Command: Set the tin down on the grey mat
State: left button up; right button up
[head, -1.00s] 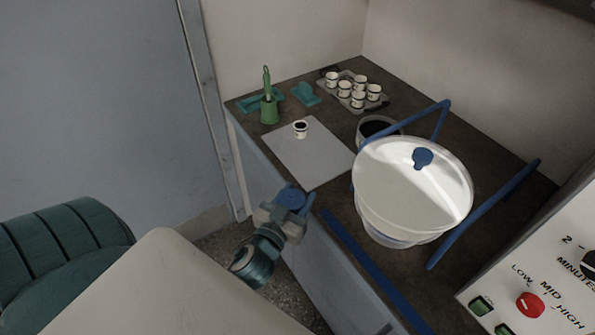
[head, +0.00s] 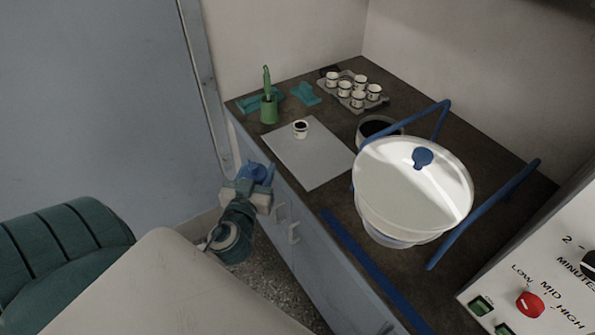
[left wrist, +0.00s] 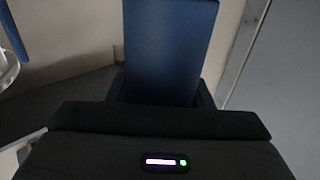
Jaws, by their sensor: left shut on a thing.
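The grey mat (head: 300,165) lies flat on the dark counter near its front left edge. A small white cup with dark contents (head: 300,129) stands on its far part. My left gripper (head: 256,180) is shut on a blue thing (head: 258,171), which I take for the tin. It is in front of the counter's front edge, left of the mat in the head view. The gripper partly hides the tin, and its height over the counter is hard to tell. In the left wrist view a blue surface (left wrist: 168,50) stands above the dark gripper body. My right gripper is not in view.
Behind the mat are a green pot with a tool (head: 268,108), teal pieces (head: 304,94) and a tray (head: 384,103) with several white cups. A large white lidded bowl (head: 412,190) and blue rails (head: 487,212) stand right. A control panel (head: 530,290) is lower right.

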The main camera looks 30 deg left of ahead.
pick_arm(q)
jog(key=w+p, duration=0.2)
jog(key=w, duration=0.3)
jog(key=w+f+p, duration=0.1)
jog(key=w+p, duration=0.1)
jog(key=w, duration=0.3)
jog(key=w+d+f+p, duration=0.1)
jog(key=w+p, duration=0.1)
jog(key=w, duration=0.4)
jog(key=shift+f, duration=1.35)
